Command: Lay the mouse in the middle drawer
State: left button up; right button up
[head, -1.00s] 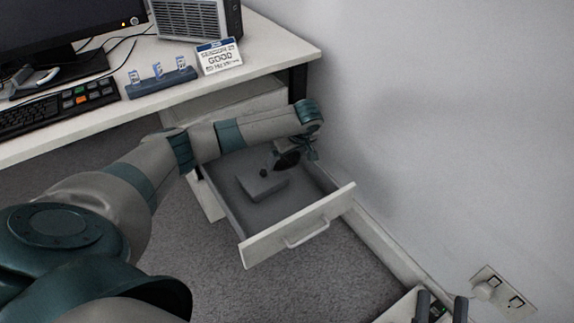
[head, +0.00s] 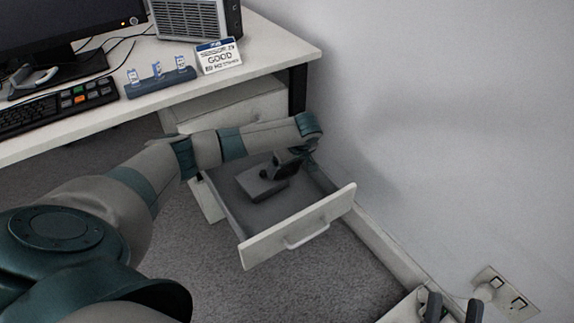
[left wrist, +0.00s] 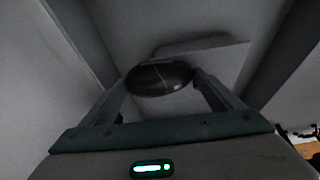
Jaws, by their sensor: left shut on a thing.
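The mouse (left wrist: 160,80) is a dark, rounded, glossy thing between the fingers of my left gripper in the left wrist view. My left gripper (head: 281,168) is shut on it, inside the pulled-out drawer's outline in the head view. The open drawer (head: 298,226) has a white front with a bar handle and a dark grey floor. A closed drawer front shows above it. My left forearm covers part of the cabinet. I cannot tell whether the mouse touches the drawer floor. My right gripper (head: 454,304) is open and empty at the bottom right.
A flat grey box (head: 258,187) lies in the open drawer, close to my left gripper. The wall (head: 430,120) runs close along the right of the drawer. The desk (head: 275,48) above carries a keyboard (head: 50,108), a monitor and a sign (head: 219,56).

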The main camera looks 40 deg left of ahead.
pick_arm(q)
jog(key=shift+f, duration=0.1)
pick_arm(e)
jog(key=shift+f, duration=0.1)
pick_arm(q)
jog(key=shift+f, duration=0.25)
jog(key=o, duration=1)
pick_arm(e)
jog(key=shift+s+a+f+g, duration=0.1)
jog(key=shift+a+f+g, duration=0.15)
jog(key=shift+f+g, duration=0.25)
pick_arm(q)
jog(key=shift+r, duration=0.15)
